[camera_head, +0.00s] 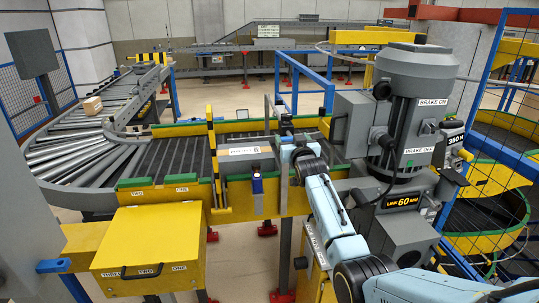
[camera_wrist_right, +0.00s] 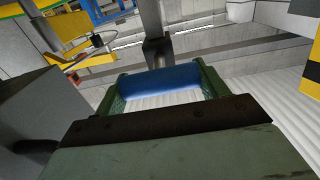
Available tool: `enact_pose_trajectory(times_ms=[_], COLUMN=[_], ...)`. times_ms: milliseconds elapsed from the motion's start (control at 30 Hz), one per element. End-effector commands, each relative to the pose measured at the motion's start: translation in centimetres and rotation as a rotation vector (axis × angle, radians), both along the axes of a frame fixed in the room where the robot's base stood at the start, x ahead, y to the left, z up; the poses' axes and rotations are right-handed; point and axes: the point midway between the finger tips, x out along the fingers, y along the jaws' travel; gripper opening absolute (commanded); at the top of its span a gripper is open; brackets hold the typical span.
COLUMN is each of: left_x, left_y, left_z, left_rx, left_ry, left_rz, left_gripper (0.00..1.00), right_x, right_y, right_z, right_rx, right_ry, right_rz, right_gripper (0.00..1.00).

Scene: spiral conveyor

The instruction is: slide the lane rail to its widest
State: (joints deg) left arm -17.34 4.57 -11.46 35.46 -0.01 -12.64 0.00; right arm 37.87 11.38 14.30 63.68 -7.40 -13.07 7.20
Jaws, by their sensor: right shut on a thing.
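My right gripper (camera_head: 287,146) is at the belt lane in the head view, beside a grey upright rail (camera_head: 268,122) that crosses the lane; I take this as the lane rail. In the right wrist view, the gripper's green fingers (camera_wrist_right: 160,80) are shut on a blue bar-like handle (camera_wrist_right: 160,84), which spans the gap between them. My arm and wrist hide most of this grip in the head view. My left gripper is not in view.
A long box (camera_head: 245,152) lies in the lane, left of my gripper. A small carton (camera_head: 92,105) sits on the curved rollers (camera_head: 70,165). A grey motor unit (camera_head: 410,110) stands close right of my arm. A yellow box (camera_head: 147,248) is at the front left.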

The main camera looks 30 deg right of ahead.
Motion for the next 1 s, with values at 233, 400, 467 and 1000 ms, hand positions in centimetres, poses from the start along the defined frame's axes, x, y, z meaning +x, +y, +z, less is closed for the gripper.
enact_pose_trajectory(times_ms=[233, 400, 467, 1000], left_x=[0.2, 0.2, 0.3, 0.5], left_y=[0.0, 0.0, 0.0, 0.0], left_z=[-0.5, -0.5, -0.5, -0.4], left_rx=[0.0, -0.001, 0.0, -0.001], left_ry=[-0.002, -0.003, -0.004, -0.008], left_rz=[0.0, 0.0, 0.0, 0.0], left_gripper=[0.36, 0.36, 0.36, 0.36], right_x=[0.0, 0.1, 0.1, 0.0], right_y=[-2.0, -2.0, -1.9, -1.7], right_z=[0.1, 0.2, 0.2, 0.0], right_rx=[-0.001, -0.001, -0.001, -0.001], right_ry=[-0.002, -0.003, -0.003, -0.001], right_rz=[-0.022, -0.022, -0.021, -0.019], right_gripper=[0.31, 0.32, 0.32, 0.95])
